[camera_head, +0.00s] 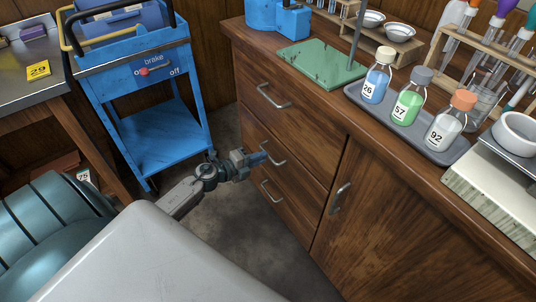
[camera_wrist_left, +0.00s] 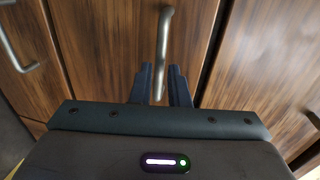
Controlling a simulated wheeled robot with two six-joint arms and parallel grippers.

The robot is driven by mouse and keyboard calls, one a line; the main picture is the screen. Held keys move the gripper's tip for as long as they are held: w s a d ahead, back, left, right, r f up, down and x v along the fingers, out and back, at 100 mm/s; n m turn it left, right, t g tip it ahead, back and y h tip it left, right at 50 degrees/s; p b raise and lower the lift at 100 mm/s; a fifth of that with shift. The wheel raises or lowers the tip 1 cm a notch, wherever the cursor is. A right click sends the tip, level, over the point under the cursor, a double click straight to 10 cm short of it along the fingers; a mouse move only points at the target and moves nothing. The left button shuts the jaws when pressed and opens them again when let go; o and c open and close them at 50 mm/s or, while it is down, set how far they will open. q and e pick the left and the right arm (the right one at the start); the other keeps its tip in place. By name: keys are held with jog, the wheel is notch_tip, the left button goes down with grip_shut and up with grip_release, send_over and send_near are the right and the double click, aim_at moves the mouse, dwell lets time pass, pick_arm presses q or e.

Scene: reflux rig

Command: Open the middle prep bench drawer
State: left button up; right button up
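The wooden prep bench has three stacked drawers on its left part. The middle drawer (camera_head: 294,174) looks shut, flush with its neighbours, and carries a curved metal handle (camera_head: 276,160). My left gripper (camera_head: 262,157) is at this handle, reaching in from the left. In the left wrist view the gripper (camera_wrist_left: 164,80) is open, with one dark finger on each side of the handle (camera_wrist_left: 164,40). A gap shows between the fingers and the bar, so I see no grip. My right gripper is not in view.
The top drawer handle (camera_head: 273,98) and bottom drawer handle (camera_head: 270,192) are just above and below. A cupboard door handle (camera_head: 340,197) is to the right. A blue cart (camera_head: 150,120) stands left of the bench. Bare floor (camera_head: 245,240) lies before the drawers.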

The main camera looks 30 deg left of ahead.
pick_arm(q)
jog(key=shift+x, duration=1.95)
grip_shut()
jog(key=shift+f, duration=0.1)
